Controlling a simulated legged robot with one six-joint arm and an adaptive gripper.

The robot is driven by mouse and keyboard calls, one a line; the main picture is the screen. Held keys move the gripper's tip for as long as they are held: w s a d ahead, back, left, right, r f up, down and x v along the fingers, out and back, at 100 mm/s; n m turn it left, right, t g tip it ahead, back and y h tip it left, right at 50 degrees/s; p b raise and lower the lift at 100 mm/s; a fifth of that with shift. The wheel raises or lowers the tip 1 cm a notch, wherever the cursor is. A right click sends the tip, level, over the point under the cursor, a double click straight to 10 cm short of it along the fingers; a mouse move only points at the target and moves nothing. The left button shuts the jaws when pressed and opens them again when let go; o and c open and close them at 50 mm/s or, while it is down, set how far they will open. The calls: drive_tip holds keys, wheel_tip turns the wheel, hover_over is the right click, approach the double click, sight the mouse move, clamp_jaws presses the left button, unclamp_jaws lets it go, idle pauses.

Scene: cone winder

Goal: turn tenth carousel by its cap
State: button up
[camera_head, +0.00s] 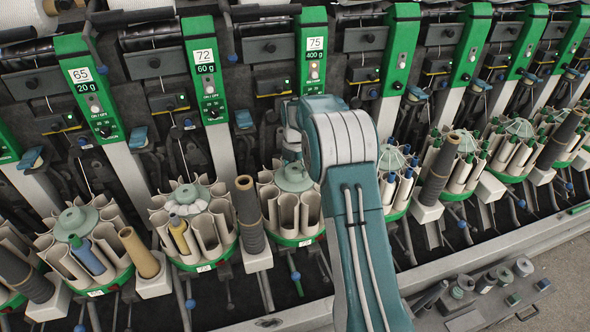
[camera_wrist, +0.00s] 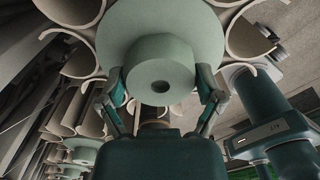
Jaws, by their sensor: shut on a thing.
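In the wrist view the carousel cap (camera_wrist: 163,62) is a round grey-green knob with a dark centre hole, on a wider pale green disc (camera_wrist: 205,35). Cream curved pockets (camera_wrist: 249,40) ring the disc. My gripper (camera_wrist: 160,77) is shut on the cap, with one finger on its left side and one on its right.
More carousels stand in a row, such as one with a yellow tube (camera_head: 178,232). Dark cones (camera_head: 248,215) stand between them. Green numbered panels (camera_head: 204,68) rise behind. A grey rail (camera_head: 500,247) runs in front, with a tray of parts (camera_head: 485,295) at lower right.

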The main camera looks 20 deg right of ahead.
drive_tip(key=shift+w+n, duration=0.15)
drive_tip(key=shift+n, duration=0.55)
drive_tip(key=shift+r, duration=0.1)
drive_tip(key=o, duration=1.1)
drive_tip(key=shift+c, duration=0.2)
wheel_tip(320, 180, up, 12)
